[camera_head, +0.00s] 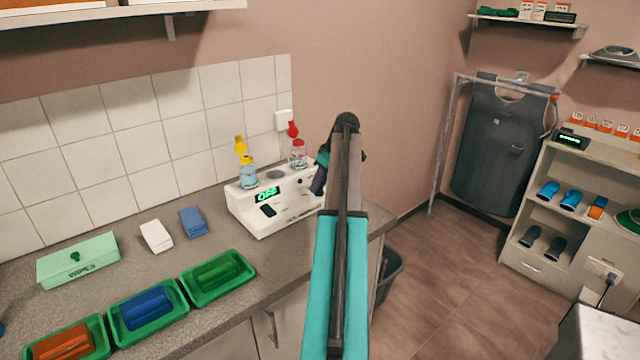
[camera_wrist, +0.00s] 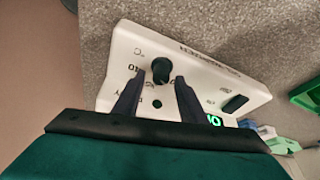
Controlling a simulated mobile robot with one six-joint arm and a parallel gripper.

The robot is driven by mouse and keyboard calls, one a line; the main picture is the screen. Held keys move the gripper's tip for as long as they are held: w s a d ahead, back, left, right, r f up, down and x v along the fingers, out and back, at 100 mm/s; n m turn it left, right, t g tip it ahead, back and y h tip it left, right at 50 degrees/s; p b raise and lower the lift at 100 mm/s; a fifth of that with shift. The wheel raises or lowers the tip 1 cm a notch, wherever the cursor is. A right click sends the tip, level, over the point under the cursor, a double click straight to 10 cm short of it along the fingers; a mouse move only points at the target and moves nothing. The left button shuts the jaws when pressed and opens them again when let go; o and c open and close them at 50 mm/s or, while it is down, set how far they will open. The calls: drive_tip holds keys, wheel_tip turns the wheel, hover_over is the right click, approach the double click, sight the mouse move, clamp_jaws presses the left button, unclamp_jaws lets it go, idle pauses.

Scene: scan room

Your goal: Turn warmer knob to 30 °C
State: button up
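The white warmer (camera_head: 240,204) stands on the counter against the tiled wall. Its green display (camera_head: 267,194) reads OFF, with a black switch (camera_head: 268,210) below it. The warmer's face (camera_wrist: 195,90) fills the middle of the wrist view. The dark round knob (camera_wrist: 161,69) sits there with small printed marks and °C near it; its pointer setting is too small to read. My gripper (camera_wrist: 159,78) is open, with its two fingertips at either side of the knob, a gap showing around it. Whether they touch it I cannot tell. In the head view my arm hides the knob.
A yellow-tagged bottle (camera_head: 248,175) and a red-capped bottle (camera_head: 299,156) stand in the warmer's top. Green trays (camera_head: 252,267) with coloured items, a wipes box (camera_head: 80,262) and folded cloths (camera_head: 155,236) lie to the left. A dark bin (camera_head: 388,270) stands right of the counter.

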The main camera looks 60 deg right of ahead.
drive_tip(key=shift+s, duration=0.1)
idle(0.3)
drive_tip(key=shift+s+r, duration=0.3)
drive_tip(key=shift+r, duration=0.2)
drive_tip(key=b+v, duration=0.2)
drive_tip(key=v, duration=1)
drive_tip(key=shift+r+b, duration=0.35)
